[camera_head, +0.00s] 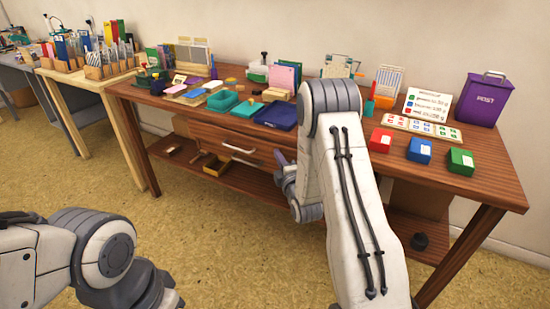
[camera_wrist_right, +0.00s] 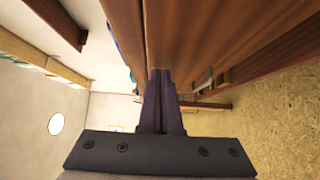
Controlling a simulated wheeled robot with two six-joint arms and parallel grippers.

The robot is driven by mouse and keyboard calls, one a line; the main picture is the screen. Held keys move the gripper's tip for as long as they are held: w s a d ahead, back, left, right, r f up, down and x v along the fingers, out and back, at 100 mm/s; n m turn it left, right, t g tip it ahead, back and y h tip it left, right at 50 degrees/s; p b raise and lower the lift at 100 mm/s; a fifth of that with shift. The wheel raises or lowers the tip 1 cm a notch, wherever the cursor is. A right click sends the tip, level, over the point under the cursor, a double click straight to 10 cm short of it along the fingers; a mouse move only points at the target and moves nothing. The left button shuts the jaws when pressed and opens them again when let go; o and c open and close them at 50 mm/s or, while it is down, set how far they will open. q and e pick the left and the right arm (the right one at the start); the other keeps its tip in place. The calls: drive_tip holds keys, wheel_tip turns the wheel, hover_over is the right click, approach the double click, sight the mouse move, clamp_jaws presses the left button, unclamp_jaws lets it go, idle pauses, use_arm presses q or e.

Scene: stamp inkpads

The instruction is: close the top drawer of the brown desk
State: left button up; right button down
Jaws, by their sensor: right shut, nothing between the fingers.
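The brown desk (camera_head: 420,178) stands along the wall in the head view. Its drawer front (camera_head: 222,136), with a pale bar handle (camera_head: 240,149), sits under the tabletop left of my right arm. I cannot tell surely how far the drawer stands out; my arm hides the right part of this area. My right gripper (camera_head: 284,168) is at the desk's front, right of the handle and mostly hidden by its own arm. In the wrist view the right gripper (camera_wrist_right: 160,73) is shut and empty, its fingers close to brown wood panels (camera_wrist_right: 190,35). My left gripper is out of view.
The desktop holds blue and teal trays (camera_head: 277,115), red, blue and green boxes (camera_head: 418,150) and a purple post box (camera_head: 482,98). A low shelf (camera_head: 245,177) under the desk carries a small open wooden box (camera_head: 216,165). The floor (camera_head: 200,235) in front is clear.

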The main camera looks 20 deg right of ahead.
sight(287, 148)
drive_tip(key=shift+d, duration=0.15)
drive_tip(key=w+d+b, duration=0.1)
drive_tip(key=d, duration=0.1)
drive_tip(key=w+d, duration=0.1)
drive_tip(key=shift+w+d+f+b, duration=0.1)
drive_tip(key=shift+w+d+b, duration=0.25)
drive_tip(key=shift+w+d+r, duration=0.2)
drive_tip(key=shift+r, duration=0.05)
